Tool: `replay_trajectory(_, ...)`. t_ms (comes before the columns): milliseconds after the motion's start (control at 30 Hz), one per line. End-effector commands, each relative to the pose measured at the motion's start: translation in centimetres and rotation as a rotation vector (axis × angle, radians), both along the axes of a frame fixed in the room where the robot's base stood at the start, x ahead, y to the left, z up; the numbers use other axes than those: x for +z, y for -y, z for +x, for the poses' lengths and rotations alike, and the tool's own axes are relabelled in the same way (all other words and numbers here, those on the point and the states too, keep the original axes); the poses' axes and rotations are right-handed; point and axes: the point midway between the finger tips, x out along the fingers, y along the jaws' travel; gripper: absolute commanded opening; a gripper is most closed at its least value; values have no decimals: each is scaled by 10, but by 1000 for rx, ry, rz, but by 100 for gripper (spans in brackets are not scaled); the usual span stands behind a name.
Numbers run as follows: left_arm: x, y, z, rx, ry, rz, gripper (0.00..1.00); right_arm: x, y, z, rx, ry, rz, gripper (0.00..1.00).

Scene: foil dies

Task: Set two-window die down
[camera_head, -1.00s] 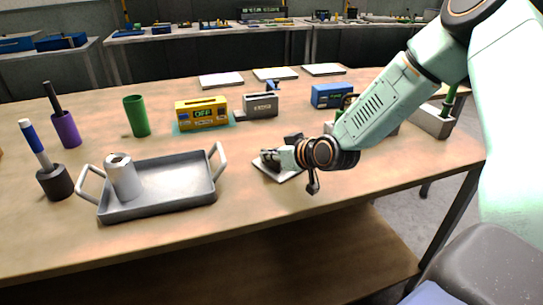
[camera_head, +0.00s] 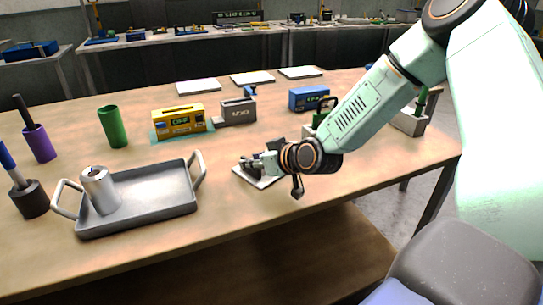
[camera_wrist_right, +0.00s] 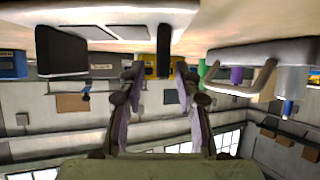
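A white pad (camera_head: 262,182) lies near the front edge of the table, right of the grey tray. A black block (camera_head: 279,144) shows behind my right gripper at the pad. In the right wrist view, which is upside down, the pad (camera_wrist_right: 120,14), a black block (camera_wrist_right: 62,50) and a dark upright piece (camera_wrist_right: 163,45) stand close to my fingers. I cannot tell which is the two-window die. My right gripper (camera_head: 252,163) is low over the pad. My left gripper is out of view.
The grey tray (camera_head: 150,213) holds a metal roll (camera_head: 98,190). Behind are a yellow device (camera_head: 179,117), a grey slotted block (camera_head: 237,110) and a blue box (camera_head: 308,97). Three white pads (camera_head: 252,78) line the back. Green (camera_head: 112,127) and purple (camera_head: 39,143) cups stand left.

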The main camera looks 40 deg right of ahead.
Motion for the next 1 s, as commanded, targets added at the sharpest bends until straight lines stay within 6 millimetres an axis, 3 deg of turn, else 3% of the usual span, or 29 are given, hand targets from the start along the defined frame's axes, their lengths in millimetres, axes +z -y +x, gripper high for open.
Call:
replay_trajectory(400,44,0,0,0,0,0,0,29,5,-43,-1,1,6,34)
replay_trajectory(1000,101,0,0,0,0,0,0,50,11,-82,0,0,4,34)
